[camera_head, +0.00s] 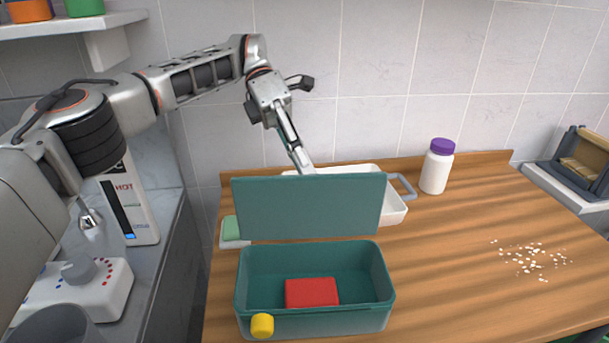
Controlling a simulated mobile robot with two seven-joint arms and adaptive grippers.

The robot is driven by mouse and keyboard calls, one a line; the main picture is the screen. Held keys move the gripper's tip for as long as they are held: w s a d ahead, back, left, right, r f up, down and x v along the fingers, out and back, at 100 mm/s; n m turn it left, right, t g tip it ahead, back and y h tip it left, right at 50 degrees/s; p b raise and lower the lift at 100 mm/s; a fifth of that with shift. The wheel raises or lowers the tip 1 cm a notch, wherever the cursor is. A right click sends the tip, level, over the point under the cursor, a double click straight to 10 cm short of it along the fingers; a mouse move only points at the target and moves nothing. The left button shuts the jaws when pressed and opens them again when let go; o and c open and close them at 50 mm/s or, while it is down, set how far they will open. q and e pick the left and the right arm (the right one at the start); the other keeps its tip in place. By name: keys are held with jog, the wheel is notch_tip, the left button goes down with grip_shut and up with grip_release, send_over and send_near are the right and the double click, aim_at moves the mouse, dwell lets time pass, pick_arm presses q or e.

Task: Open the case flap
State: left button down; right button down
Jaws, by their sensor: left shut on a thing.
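The teal case (380,318) stands on the wooden counter, open at the top. Its flap (310,212) is raised, close to upright, along the back of the case. A red block (311,292) lies inside the case. A yellow knob (262,325) sits at the front left of the case. My left gripper (303,166) reaches down to the top edge of the flap and is shut on it; its fingertips are partly hidden behind the flap. My right gripper is not in view.
Behind the flap is a white tray (396,208) with a grey handle. A green sponge-like block (230,228) is left of the flap. A white bottle with a purple cap (437,168) stands farther back. White crumbs (533,258) lie on the right; the counter between is clear.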

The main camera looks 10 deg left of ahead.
pick_arm(q)
notch_tip(320, 180, down, 3)
jog(key=shift+w+r+b, duration=0.15)
jog(key=shift+r+b, duration=0.05)
jog(key=shift+b, duration=0.25)
jog(key=shift+r, duration=0.15)
jog(key=c, duration=2.2)
grip_release()
jog(key=shift+c, duration=0.2)
jog(key=shift+o, duration=0.5)
jog(key=shift+w+d+r, duration=0.1)
jog(key=shift+r, duration=0.05)
notch_tip(320, 180, up, 10)
jog(key=shift+r, duration=0.2)
